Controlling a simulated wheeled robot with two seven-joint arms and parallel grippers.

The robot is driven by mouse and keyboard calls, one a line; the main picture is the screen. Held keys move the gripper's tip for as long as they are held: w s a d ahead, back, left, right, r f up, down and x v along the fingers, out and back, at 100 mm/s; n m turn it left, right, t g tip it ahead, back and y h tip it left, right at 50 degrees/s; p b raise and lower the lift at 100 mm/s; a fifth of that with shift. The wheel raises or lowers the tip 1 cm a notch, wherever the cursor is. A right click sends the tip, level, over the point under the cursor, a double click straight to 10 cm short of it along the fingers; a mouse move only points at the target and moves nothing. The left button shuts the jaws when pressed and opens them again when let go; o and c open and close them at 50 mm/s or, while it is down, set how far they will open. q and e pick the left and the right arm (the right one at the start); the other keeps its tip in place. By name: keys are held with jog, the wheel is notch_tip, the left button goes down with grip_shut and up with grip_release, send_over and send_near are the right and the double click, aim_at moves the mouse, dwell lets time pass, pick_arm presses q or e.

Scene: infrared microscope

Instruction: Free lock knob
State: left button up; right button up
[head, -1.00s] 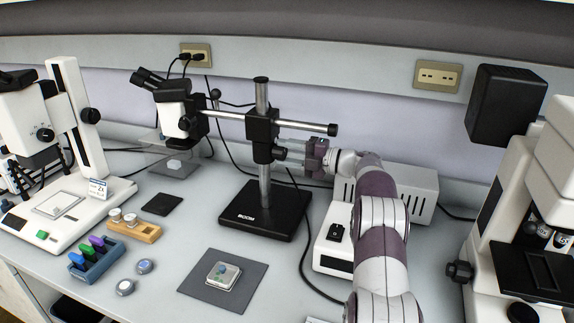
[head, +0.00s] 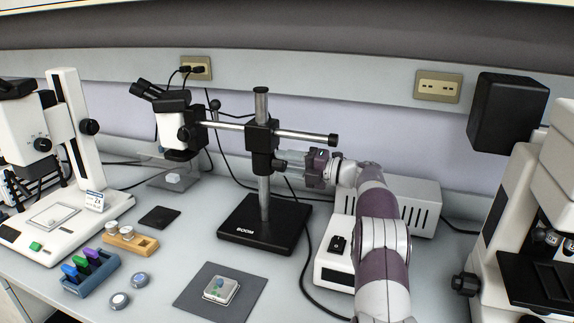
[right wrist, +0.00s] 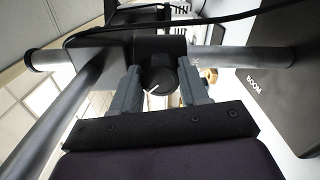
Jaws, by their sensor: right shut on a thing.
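The lock knob (right wrist: 160,76) is a round black knob with a white line, on the black clamp block of the boom stand. In the right wrist view it sits between the two grey fingers of my right gripper (right wrist: 163,80), which is shut on it. In the head view my right gripper (head: 284,162) reaches the clamp block (head: 262,146) from the right. The knob is mostly hidden there by the fingers. The block joins the upright post (head: 264,198) and the horizontal boom (head: 305,137). My left gripper is not in view.
The boom carries a stereo microscope head (head: 172,122) on its left. The black stand base (head: 262,227) is below. A white power box (head: 333,262) stands under my right arm. A dark mat (head: 205,305) with a small sample lies in front. Black cables hang behind the post.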

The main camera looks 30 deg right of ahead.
jog(key=o, duration=0.8)
jog(key=shift+f, duration=0.2)
jog(key=shift+o, duration=1.3)
jog(key=shift+r, duration=0.15)
jog(key=shift+s, duration=0.1)
jog(key=v, duration=1.2)
jog(key=shift+s+d+p, duration=0.2)
jog(key=shift+d+p, duration=0.1)
